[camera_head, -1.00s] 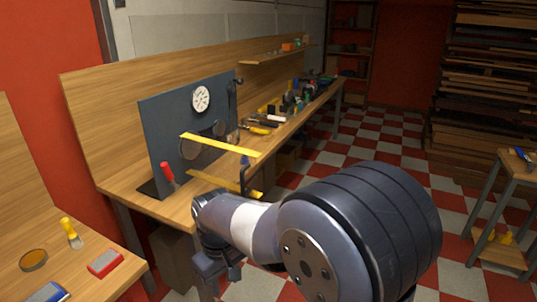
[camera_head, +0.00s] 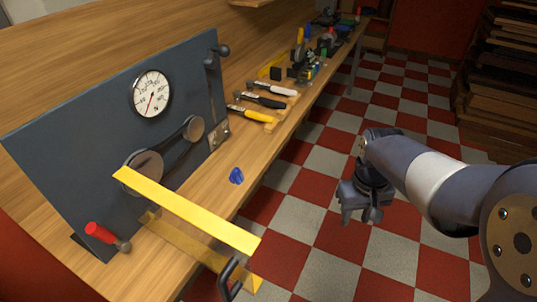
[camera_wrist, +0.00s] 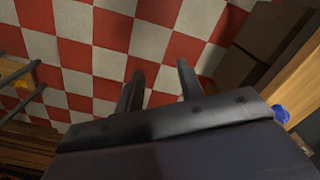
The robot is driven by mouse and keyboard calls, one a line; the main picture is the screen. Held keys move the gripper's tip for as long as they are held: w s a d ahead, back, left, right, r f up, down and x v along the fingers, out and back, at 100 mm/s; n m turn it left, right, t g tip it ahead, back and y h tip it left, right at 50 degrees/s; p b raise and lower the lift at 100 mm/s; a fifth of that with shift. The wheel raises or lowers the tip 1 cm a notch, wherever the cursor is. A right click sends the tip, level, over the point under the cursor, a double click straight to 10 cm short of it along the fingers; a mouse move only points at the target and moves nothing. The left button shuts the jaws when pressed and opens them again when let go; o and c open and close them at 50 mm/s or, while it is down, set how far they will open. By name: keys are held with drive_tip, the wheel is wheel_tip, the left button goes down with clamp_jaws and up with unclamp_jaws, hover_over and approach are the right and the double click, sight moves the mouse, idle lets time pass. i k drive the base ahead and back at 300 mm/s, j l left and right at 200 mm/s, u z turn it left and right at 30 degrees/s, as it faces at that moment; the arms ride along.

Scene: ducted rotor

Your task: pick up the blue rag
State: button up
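The blue rag (camera_head: 236,175) is a small crumpled piece on the wooden bench, close to its front edge, right of the yellow bar. It also shows at the right of the wrist view (camera_wrist: 281,114), partly hidden behind my gripper's body. My gripper (camera_head: 360,218) hangs over the checkered floor, to the right of the bench and apart from the rag. In the wrist view its two fingers (camera_wrist: 158,88) stand apart with nothing between them, pointing over the floor.
A dark panel (camera_head: 70,125) with a gauge and pulleys stands on the bench. A yellow bar (camera_head: 188,210) and a black handle (camera_head: 229,276) stick out near the rag. Hammers (camera_head: 258,101) lie farther back. The floor (camera_head: 330,160) beside the bench is clear.

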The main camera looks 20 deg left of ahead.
sight(236, 177)
drive_tip(key=i+j+u, duration=0.1)
drive_tip(key=i+u, duration=0.25)
drive_tip(key=i, duration=0.25)
drive_tip(key=i+j+u, duration=0.2)
drive_tip(key=u, duration=0.2)
drive_tip(key=i+j+u, duration=0.2)
drive_tip(key=u, duration=0.15)
drive_tip(key=j, duration=0.1)
